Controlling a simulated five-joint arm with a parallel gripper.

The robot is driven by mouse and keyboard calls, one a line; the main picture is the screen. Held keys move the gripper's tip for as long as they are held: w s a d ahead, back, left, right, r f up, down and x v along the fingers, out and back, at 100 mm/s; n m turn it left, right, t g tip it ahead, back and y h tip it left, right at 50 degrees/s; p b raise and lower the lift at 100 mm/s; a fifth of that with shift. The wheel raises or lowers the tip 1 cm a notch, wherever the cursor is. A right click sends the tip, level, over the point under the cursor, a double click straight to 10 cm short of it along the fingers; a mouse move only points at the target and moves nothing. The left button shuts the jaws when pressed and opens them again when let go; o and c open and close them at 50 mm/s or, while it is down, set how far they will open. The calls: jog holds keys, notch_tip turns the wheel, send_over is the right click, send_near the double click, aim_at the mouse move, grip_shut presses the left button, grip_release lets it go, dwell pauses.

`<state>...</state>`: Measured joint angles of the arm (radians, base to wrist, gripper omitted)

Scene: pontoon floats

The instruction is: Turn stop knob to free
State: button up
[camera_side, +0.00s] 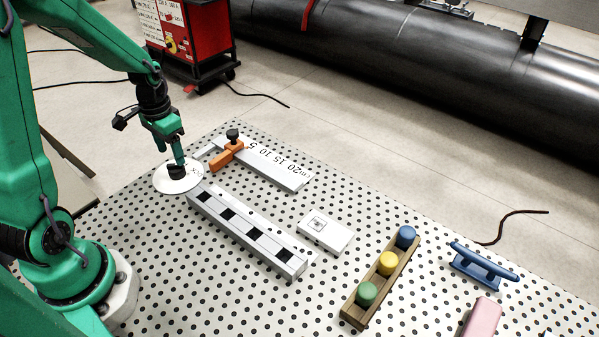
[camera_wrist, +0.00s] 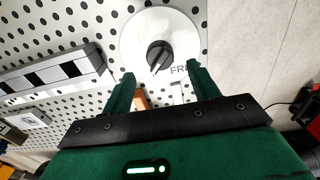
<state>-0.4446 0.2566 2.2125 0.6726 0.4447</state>
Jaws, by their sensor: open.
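The stop knob (camera_side: 175,170) is a small black knob on a round white disc (camera_side: 162,184) at the table's left edge. In the wrist view the knob (camera_wrist: 160,54) sits at the middle of the disc (camera_wrist: 140,30). A pale mark on the knob points down and slightly left. My gripper (camera_side: 180,158) is just above the knob in the side view. In the wrist view my gripper (camera_wrist: 160,76) is open, its fingers apart, with nothing between them.
A black-and-white checked bar (camera_side: 245,232) and a ruler plate (camera_side: 275,168) with an orange clamp (camera_side: 225,156) lie close by. A white block (camera_side: 325,232), a wooden rack (camera_side: 356,310) with coloured pegs, a blue cleat (camera_side: 482,265) and a pink block (camera_side: 481,318) stand farther right.

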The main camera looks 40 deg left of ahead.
aim_at(174, 164)
jog(key=shift+f, duration=2.55)
jog(key=c, duration=1)
